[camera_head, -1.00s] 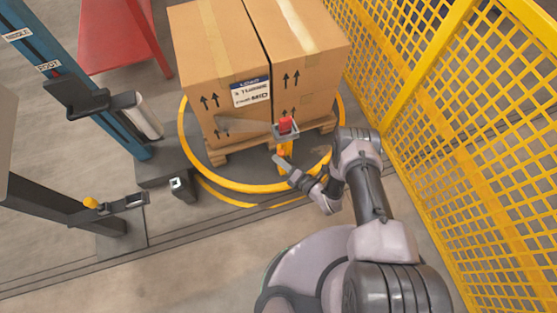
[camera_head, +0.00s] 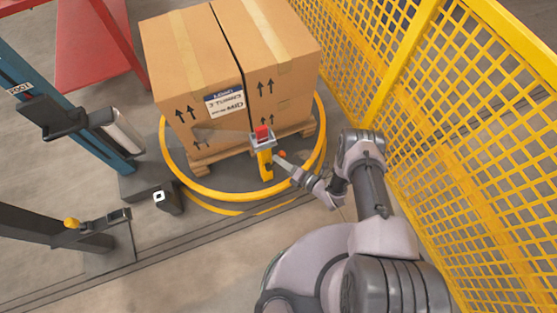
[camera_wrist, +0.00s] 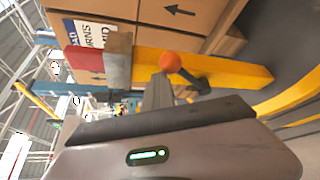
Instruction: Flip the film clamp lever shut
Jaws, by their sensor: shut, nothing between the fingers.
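A lever with an orange ball knob (camera_wrist: 170,62) and a dark arm (camera_wrist: 195,82) sits at the side of a yellow post (camera_wrist: 225,72). In the head view the orange knob (camera_head: 281,153) shows small, just right of the yellow post (camera_head: 265,165). My gripper (camera_head: 283,162) is at the knob, right of the post. In the wrist view my gripper (camera_wrist: 158,92) is shut and empty, its tip just below the knob. I cannot tell whether they touch. The lever's pivot is not clear.
A grey box with a red top (camera_head: 262,134) caps the post. Cartons (camera_head: 190,75) stand on a pallet (camera_head: 210,164) inside a yellow ring (camera_head: 195,190). Yellow mesh fencing (camera_head: 460,130) runs close to the right of my arm. A dark post with a yellow knob (camera_head: 72,223) stands at left.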

